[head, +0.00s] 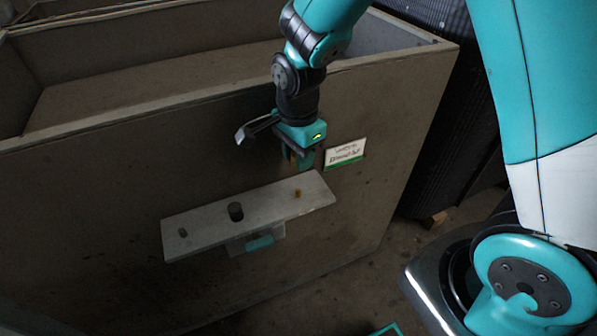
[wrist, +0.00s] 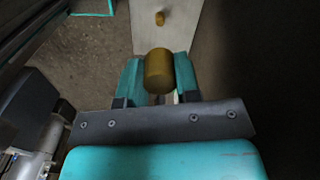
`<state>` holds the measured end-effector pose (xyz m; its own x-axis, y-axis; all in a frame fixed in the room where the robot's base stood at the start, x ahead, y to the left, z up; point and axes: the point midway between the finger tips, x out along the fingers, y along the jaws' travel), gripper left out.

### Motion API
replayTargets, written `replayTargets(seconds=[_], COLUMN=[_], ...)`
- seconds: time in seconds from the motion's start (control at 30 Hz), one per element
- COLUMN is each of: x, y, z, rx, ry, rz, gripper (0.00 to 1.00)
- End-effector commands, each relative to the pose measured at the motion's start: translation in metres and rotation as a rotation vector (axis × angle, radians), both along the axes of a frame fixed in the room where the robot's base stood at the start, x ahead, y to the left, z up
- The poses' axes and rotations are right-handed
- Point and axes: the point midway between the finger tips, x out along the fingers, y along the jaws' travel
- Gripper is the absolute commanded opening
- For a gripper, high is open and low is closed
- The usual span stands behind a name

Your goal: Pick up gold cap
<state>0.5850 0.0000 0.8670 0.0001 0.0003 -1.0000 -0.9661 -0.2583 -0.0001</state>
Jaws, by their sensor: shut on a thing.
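The gold cap (wrist: 159,72) is a smooth gold cylinder. In the wrist view it sits between the two teal fingers of my gripper (wrist: 158,80), which is shut on it. In the head view my gripper (head: 301,160) is above the right end of the grey shelf board (head: 212,222), in front of the bin wall. Only a sliver of yellow shows between the fingers there, so most of the cap is hidden. A small gold peg (wrist: 160,18) stands on the board, apart from the cap; it also shows in the head view (head: 298,194).
The board also carries a dark cylinder (head: 236,212) and a small grey peg (head: 183,233). A clear box with a teal part (head: 260,243) is under it. A white label (head: 345,153) is on the large bin wall (head: 400,130) to the right. Floor shows below right.

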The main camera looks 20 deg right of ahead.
Motion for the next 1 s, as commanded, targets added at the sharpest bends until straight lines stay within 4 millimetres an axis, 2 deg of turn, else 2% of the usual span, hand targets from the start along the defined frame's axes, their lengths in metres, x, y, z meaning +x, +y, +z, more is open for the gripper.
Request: replayTargets(seconds=[0.03, 0.1, 0.6, 0.8, 1.0], x=[0.001, 0.001, 0.001, 0.0, 0.0], y=[0.0, 0.0, 0.0, 0.0, 0.0], z=[0.015, 0.032, 0.149, 0.175, 0.182], rx=[0.002, 0.002, 0.001, 0.001, 0.0], ry=[-0.007, -0.007, -0.005, -0.002, 0.001], rz=[0.0, 0.0, 0.0, 0.001, 0.001], gripper=[0.08, 0.08, 0.08, 0.08, 0.08])
